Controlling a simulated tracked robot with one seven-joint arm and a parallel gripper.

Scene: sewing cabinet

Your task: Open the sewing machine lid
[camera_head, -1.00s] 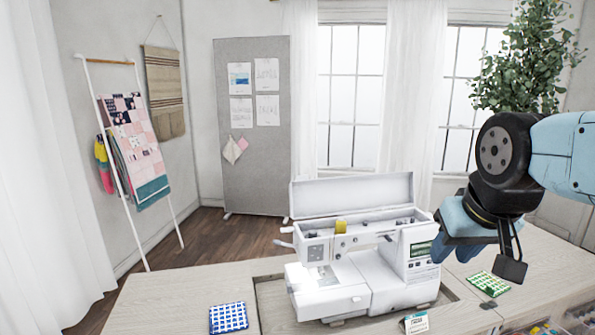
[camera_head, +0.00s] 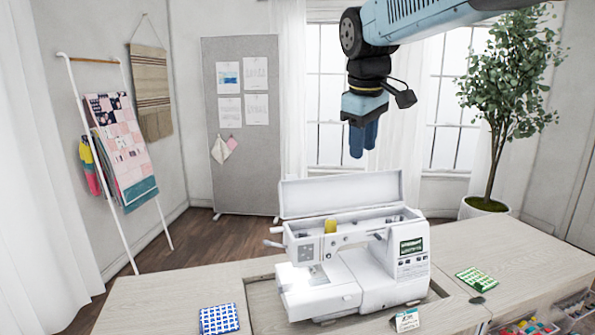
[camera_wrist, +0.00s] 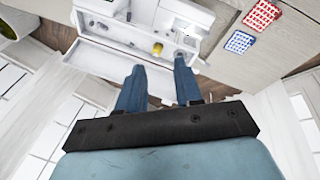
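The white sewing machine (camera_head: 375,275) stands in a recess of the cabinet top. Its lid (camera_head: 340,194) is raised, standing upright along the back edge of the open top compartment, where a yellow spool (camera_head: 330,226) shows. My gripper (camera_head: 363,154) is above and behind the raised lid, pointing down, apart from it and empty. In the wrist view the two blue fingers (camera_wrist: 159,64) are spread with a clear gap between them. The lid (camera_wrist: 112,63) and the spool (camera_wrist: 157,48) also show there, beyond the fingertips.
The wooden cabinet top (camera_head: 460,240) has free room to the right. A blue patterned fabric packet (camera_head: 219,319) lies left, a green one (camera_head: 477,279) right, and a small card (camera_head: 407,320) in front. A potted plant (camera_head: 487,207) stands behind right.

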